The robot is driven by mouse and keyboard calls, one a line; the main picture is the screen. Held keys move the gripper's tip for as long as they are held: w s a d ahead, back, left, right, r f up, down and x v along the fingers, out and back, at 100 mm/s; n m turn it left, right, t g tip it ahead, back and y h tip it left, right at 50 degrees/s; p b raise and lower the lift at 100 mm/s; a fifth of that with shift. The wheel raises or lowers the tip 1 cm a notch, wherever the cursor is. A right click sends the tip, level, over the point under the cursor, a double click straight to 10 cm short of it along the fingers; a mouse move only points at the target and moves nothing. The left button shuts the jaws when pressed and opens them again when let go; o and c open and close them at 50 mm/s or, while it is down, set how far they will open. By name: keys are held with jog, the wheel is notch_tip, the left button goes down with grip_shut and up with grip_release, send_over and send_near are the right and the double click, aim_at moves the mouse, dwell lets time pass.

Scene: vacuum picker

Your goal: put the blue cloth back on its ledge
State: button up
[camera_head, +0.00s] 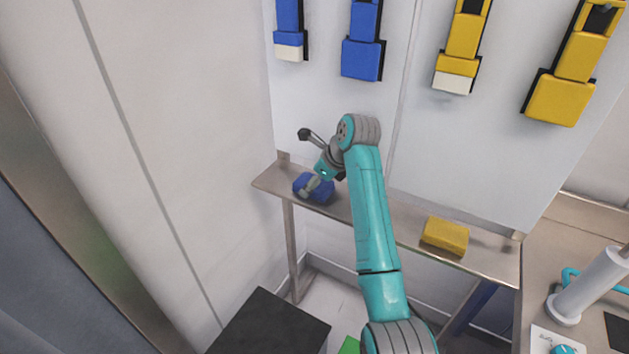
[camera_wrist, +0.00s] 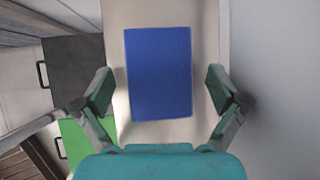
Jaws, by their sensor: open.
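The blue cloth (camera_head: 318,192), a folded flat-topped block, lies on the left part of the metal ledge (camera_head: 400,222). My gripper (camera_head: 309,187) is over the cloth in the head view and partly covers it. In the wrist view the blue cloth (camera_wrist: 160,72) lies between the two open fingers of my gripper (camera_wrist: 160,90), with a gap on each side. The ledge surface (camera_wrist: 160,14) shows around it. Whether the fingertips reach down beside the cloth I cannot tell.
A yellow cloth (camera_head: 445,236) lies further right on the ledge. Blue and yellow holders (camera_head: 362,58) hang on the wall above. A dark box (camera_head: 270,325) stands below at the left. A counter with a white cylinder (camera_head: 585,288) is at the right.

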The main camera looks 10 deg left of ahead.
jog(key=v, duration=1.1)
jog(key=shift+s+d+r, duration=0.15)
jog(key=shift+d+r, duration=0.05)
jog(key=shift+r, duration=0.1)
jog(key=shift+s, duration=0.1)
